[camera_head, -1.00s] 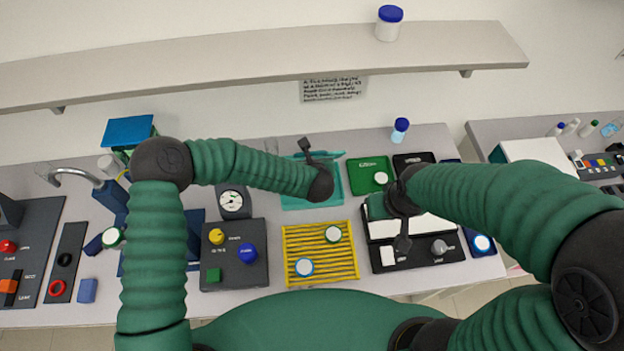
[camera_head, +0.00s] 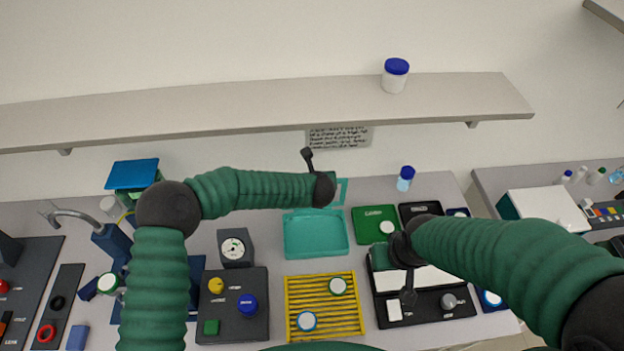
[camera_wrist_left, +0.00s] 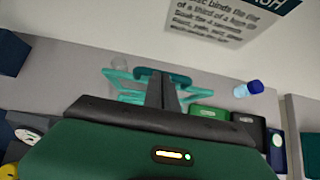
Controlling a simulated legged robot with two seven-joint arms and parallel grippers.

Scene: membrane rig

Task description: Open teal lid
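The teal tray (camera_head: 316,236) sits on the bench behind the yellow rack, its inside showing in the head view. A teal frame-like lid (camera_head: 342,190) stands raised at its back edge, partly hidden by my left wrist. In the left wrist view the lid (camera_wrist_left: 181,80) shows on both sides of my left gripper (camera_wrist_left: 161,82). Its two dark fingers are close together, with a dark teal bar at their tips. My right gripper is over the black-and-white device, mostly hidden by its own wrist.
A yellow rack (camera_head: 324,306) with two round-lidded jars stands in front of the tray. A dark control box (camera_head: 233,305) with a gauge behind it is to the left. A green panel (camera_head: 375,225) and a blue-capped bottle (camera_head: 405,178) are to the right. A shelf (camera_head: 250,112) runs above.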

